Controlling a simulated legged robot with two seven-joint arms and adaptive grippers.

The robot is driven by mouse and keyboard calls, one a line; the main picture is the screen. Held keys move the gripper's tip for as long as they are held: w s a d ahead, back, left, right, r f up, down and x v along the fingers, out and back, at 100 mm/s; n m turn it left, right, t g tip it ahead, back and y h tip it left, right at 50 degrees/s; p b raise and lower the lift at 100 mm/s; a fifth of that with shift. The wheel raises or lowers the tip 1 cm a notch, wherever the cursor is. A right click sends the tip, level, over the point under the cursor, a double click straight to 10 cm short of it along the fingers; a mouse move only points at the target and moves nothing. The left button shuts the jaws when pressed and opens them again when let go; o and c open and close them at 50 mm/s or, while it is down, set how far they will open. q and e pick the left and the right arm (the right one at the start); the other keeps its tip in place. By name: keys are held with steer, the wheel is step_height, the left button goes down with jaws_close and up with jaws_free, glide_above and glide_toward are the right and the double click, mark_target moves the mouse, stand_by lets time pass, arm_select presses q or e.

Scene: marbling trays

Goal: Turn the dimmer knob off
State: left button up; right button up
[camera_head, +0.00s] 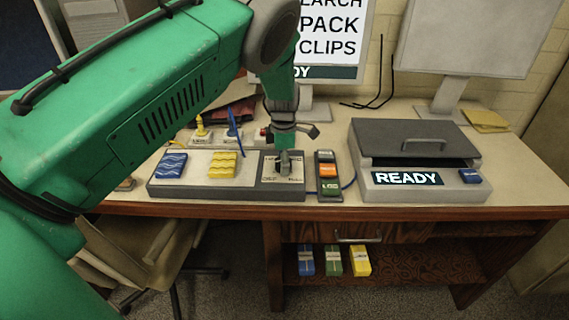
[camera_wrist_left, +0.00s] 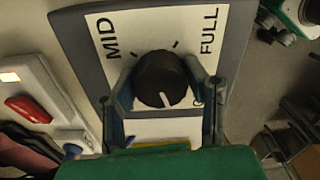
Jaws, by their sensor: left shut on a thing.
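The dimmer knob (camera_wrist_left: 162,78) is a round black knob on a panel marked MID and FULL in the left wrist view. A third label near the right finger is mostly hidden. The knob's white pointer line faces down and slightly right in that view. My left gripper (camera_wrist_left: 162,98) is shut on the knob, one finger on each side. In the head view my left gripper (camera_head: 286,153) reaches down to the dimmer panel (camera_head: 265,187) at the right end of the grey console. My right gripper is not in view.
Blue and yellow blocks (camera_head: 222,165) sit on the console's left part. A small orange and green button box (camera_head: 328,176) stands just right of the dimmer. A grey machine marked READY (camera_head: 407,178) stands further right. Plugs (camera_head: 201,128) and cables lie behind.

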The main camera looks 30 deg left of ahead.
arm_select(q)
steer(key=shift+w+a+r+n, duration=0.1)
steer(key=shift+w+r+n, duration=0.1)
steer(key=shift+n, duration=0.45)
steer(key=shift+w+a+r+n, duration=0.1)
steer(key=shift+r+n, duration=0.05)
steer(key=shift+n, duration=0.5)
steer(key=o, duration=1.1)
steer(key=shift+o, duration=0.2)
steer(key=shift+s+f, duration=0.15)
steer(key=shift+f, duration=0.05)
